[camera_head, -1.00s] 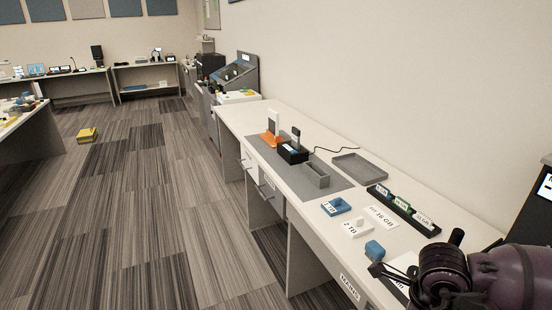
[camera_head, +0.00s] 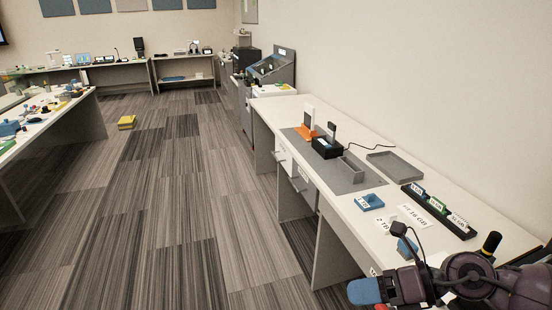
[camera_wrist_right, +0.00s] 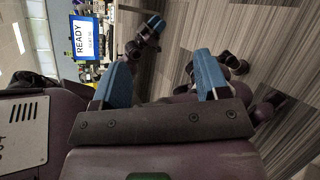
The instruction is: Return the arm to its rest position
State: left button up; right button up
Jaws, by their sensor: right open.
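My right gripper (camera_head: 366,291) is at the lower right of the head view, in front of the desk's near end. One blue fingertip shows there, clear of the desk objects. In the right wrist view, my right gripper (camera_wrist_right: 164,80) has its two blue fingers wide apart with nothing between them. My left gripper is not in the head view. A dark part with a blue tip (camera_wrist_right: 155,22) at the top of the right wrist view may belong to my left arm; I cannot tell its jaw state.
The white desk (camera_head: 345,205) runs along the right wall. It bears a grey tray (camera_head: 394,165), a black rack (camera_head: 440,212), a blue tray (camera_head: 369,202) and a blue block (camera_head: 407,248). A yellow block (camera_head: 126,122) lies on the floor. The carpet (camera_head: 190,210) is otherwise clear.

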jog(key=w+d+r+m+t+y, duration=0.1)
jog(key=w+r+m+t, duration=0.2)
jog(key=w+m+t, duration=0.65)
jog(key=s+d+f+m+t+h, duration=0.2)
jog(key=d+f+m+t+h, duration=0.5)
jog(key=m, duration=1)
jog(key=s+d+f+m+g+h, duration=0.3)
jog(key=s+f+m+g+h, duration=0.4)
jog(key=s+f+m, duration=0.6)
jog(key=s+f, duration=0.3)
jog(key=f, duration=0.5)
jog(key=shift+s+d, duration=0.2)
jog(key=shift+s, duration=0.2)
jog(key=shift+g, duration=0.25)
jog(key=shift+c, duration=0.4)
